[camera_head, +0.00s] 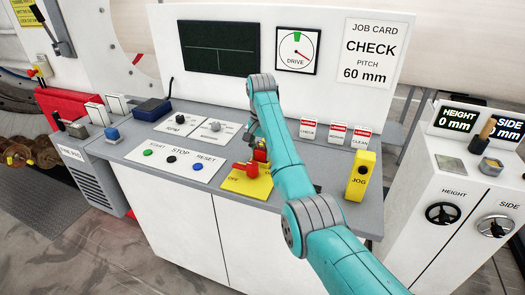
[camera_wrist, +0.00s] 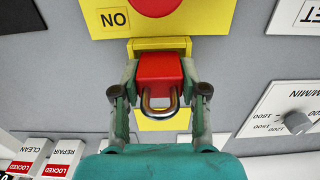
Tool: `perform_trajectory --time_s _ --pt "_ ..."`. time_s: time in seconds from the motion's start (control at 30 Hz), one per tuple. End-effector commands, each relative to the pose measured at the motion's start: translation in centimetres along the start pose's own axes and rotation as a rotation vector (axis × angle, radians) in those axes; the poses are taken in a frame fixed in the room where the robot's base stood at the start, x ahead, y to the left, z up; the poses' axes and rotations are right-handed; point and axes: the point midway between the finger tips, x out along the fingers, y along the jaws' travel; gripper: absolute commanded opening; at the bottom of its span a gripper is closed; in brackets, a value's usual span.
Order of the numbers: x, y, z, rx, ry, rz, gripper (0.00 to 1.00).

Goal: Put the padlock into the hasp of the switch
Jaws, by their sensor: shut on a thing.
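The red padlock (camera_wrist: 159,68) with its metal shackle is between the fingers of my gripper (camera_wrist: 158,80) in the wrist view. Its shackle points toward the bottom of that picture. The yellow hasp (camera_wrist: 160,43) lies just beyond the padlock body, under the yellow switch plate (camera_wrist: 105,22). I cannot tell whether padlock and hasp touch. The red switch knob (camera_wrist: 155,5) is cut off at the top edge. In the head view the switch's red handle (camera_head: 244,168) shows on its yellow plate (camera_head: 237,185), left of my arm. My arm partly hides the gripper and padlock there.
Three cards with red LOCKED headings (camera_head: 335,132) stand right of my arm. A yellow JOG box (camera_head: 358,178) stands at the console's right end. A START/STOP/RESET panel (camera_head: 180,158) lies to the left. An upright panel with a gauge (camera_head: 297,50) rises behind.

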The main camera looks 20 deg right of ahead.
Motion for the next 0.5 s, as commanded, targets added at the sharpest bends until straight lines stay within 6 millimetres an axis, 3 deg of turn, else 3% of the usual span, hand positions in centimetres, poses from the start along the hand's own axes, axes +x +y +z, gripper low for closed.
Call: perform_trajectory --time_s 0.37,0.4,0.5 --pt "0.45 -0.05 0.08 0.000 0.001 -0.001 0.03" --pt "0.52 -0.05 0.09 0.000 0.001 0.000 0.45" --pt "0.48 -0.05 0.08 0.000 0.001 -0.001 0.68"
